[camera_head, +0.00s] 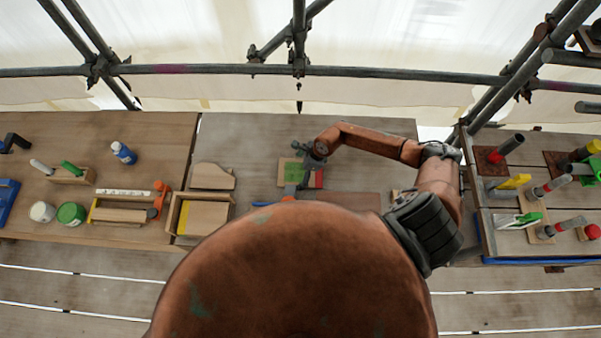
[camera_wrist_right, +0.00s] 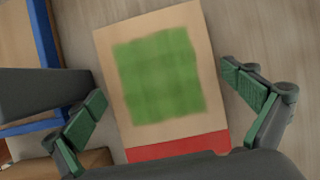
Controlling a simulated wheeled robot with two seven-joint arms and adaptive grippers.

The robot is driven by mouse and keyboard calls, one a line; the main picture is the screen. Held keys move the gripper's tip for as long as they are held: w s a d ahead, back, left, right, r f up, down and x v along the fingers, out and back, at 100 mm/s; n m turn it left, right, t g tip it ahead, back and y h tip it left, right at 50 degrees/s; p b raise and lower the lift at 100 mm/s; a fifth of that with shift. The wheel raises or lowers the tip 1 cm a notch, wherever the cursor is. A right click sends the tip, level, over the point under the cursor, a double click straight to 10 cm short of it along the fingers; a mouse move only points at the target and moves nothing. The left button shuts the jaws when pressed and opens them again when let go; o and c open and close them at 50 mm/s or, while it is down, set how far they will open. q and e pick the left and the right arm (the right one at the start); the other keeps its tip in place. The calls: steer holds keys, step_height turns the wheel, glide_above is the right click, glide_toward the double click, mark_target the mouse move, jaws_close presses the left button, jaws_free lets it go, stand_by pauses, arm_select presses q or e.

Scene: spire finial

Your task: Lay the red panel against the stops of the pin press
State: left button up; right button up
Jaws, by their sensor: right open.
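In the right wrist view a flat light-wood piece (camera_wrist_right: 118,105) with a green square patch (camera_wrist_right: 160,75) lies between my open right gripper's fingers. A red strip (camera_wrist_right: 178,147) shows along its near edge; I cannot tell whether it is part of this piece or the red panel underneath. In the head view the green patch (camera_head: 293,171) and the red area (camera_head: 319,179) lie side by side on the table, below my right gripper (camera_head: 313,152). The fingers stand apart, with nothing held. I cannot make out the pin press or its stops for certain. My left gripper is out of view.
A dark grey block (camera_wrist_right: 40,92) and a blue edge (camera_wrist_right: 44,35) are close to the left finger. Wooden trays (camera_head: 200,217), a wood offcut (camera_head: 212,177) and bottles stand left. A tool rack table (camera_head: 510,238) is right. My own body hides the table's front middle.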

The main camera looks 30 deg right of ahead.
steer(key=shift+c, duration=0.4)
steer(key=c, duration=0.9)
steer(key=shift+o, duration=0.2)
